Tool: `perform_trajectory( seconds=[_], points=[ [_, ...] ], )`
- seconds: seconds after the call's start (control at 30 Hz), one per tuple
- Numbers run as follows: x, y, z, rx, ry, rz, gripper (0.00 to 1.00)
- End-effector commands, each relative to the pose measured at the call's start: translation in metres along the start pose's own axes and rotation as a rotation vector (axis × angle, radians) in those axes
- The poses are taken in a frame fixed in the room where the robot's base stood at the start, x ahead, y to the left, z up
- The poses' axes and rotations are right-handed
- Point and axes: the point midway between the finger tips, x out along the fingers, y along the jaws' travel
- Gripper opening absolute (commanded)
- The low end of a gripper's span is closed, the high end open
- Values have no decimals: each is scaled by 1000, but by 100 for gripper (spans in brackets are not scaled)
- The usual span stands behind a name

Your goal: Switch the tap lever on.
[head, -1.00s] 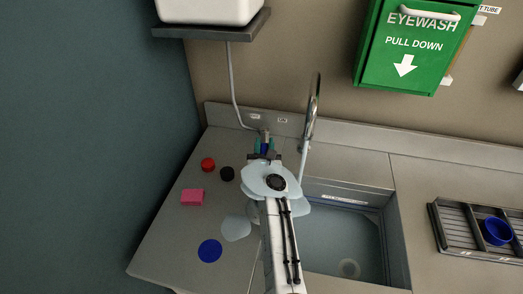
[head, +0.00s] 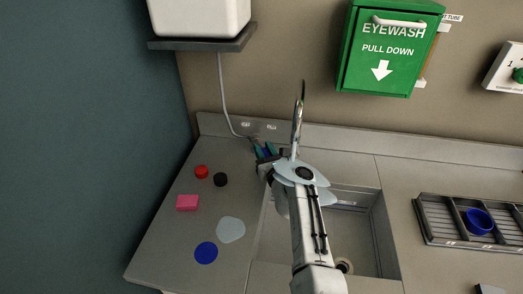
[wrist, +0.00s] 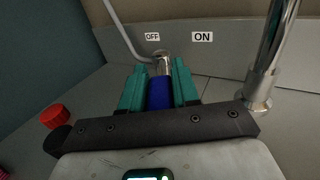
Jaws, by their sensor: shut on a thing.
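The tap lever has a blue handle (wrist: 160,93) with a metal end (wrist: 163,64). In the wrist view it lies between the two teal fingers of my gripper (wrist: 160,90), which is shut on it. The OFF label (wrist: 152,37) and ON label (wrist: 202,37) are on the wall strip behind. The lever's metal end shows between the labels, closer to OFF. In the head view my gripper (head: 265,151) holds the lever left of the tap spout (head: 298,120), and the arm partly hides the spout's base. The spout's base (wrist: 257,100) shows in the wrist view.
The sink (head: 360,225) is right of the arm. A red cap (head: 201,171), black cap (head: 220,179), pink block (head: 187,202) and blue disc (head: 206,253) lie on the left counter. A rack (head: 440,230) holding a blue cup (head: 479,221) stands right.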

Motion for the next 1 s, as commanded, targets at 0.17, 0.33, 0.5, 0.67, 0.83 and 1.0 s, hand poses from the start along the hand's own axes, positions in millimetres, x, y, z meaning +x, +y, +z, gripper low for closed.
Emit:
perform_trajectory(
  seconds=[0.17,0.33,0.5,0.67,0.83,1.0],
  points=[
    [0,-1,1,1,-1,19,0],
    [0,-2,1,0,-1,22,0],
    [0,-2,1,0,-1,21,0],
    [0,-2,1,0,0,20,45],
    [0,-2,0,0,0,20,51],
    [-2,-2,0,0,1,20,51]
  ],
)
